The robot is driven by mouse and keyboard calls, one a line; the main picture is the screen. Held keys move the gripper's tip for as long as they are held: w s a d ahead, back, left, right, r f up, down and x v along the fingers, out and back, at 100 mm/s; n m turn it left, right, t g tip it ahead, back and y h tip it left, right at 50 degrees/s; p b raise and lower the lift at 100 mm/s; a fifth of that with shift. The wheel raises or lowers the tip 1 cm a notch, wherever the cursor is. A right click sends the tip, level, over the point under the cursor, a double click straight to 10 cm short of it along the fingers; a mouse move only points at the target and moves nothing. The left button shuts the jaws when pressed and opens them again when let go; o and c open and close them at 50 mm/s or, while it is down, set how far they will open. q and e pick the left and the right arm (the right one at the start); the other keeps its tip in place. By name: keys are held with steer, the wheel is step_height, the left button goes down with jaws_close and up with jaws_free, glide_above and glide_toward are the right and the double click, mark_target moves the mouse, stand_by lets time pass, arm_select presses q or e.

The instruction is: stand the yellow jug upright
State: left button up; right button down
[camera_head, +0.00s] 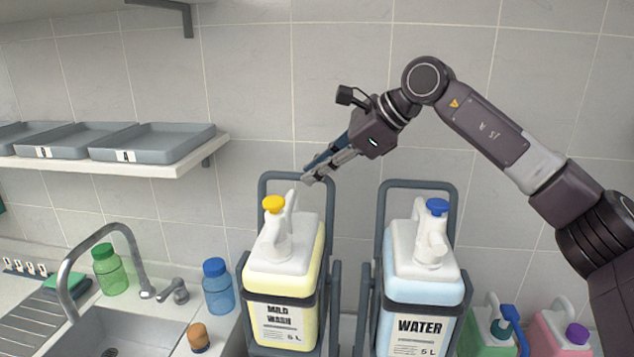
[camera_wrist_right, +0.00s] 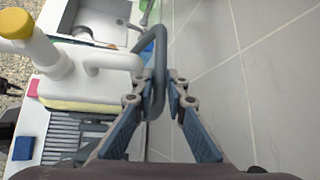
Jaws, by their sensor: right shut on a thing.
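The yellow jug (camera_head: 283,275), labelled MILD WASH and with a yellow cap, sits in a dark grey tilting cradle (camera_head: 335,290). It looks about upright, much like the blue jug beside it. Its white top and yellow cap also show in the right wrist view (camera_wrist_right: 75,75). My right gripper (camera_head: 312,177) reaches in from the right, at the top bar of the cradle behind the jug. In the right wrist view its fingers (camera_wrist_right: 162,92) are shut on the dark bar of this cradle. My left gripper is not in view.
The blue WATER jug (camera_head: 420,290) stands in a second cradle (camera_head: 457,225) to the right. A sink with a tap (camera_head: 118,232), green bottle (camera_head: 110,272) and blue bottle (camera_head: 217,287) are left. A shelf with grey trays (camera_head: 150,142) hangs upper left. Green and pink jugs are lower right.

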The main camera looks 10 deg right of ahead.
steer(key=s+b, duration=0.1)
steer(key=b, duration=0.1)
steer(key=s+a+n+t+b, duration=0.1)
steer(key=s+b, duration=0.1)
steer(key=s+a+r+t+b, duration=0.1)
steer(key=b, duration=0.1)
steer(key=shift+s+h, duration=0.3)
steer(key=shift+s, duration=0.05)
steer(key=shift+s+a+r+n+t+b, duration=0.15)
steer(key=shift+s+a+t+b, duration=0.05)
steer(key=shift+s+b, duration=0.25)
steer(key=shift+s+a+r+n+t+b, duration=0.2)
steer(key=shift+s+b, duration=0.1)
steer(key=shift+b, duration=0.15)
steer(key=c, duration=1.9)
jaws_free()
steer(key=shift+c, duration=0.2)
steer(key=shift+s, duration=0.1)
steer(key=shift+d, duration=0.15)
steer(key=v, duration=1.2)
steer(key=shift+r, duration=0.1)
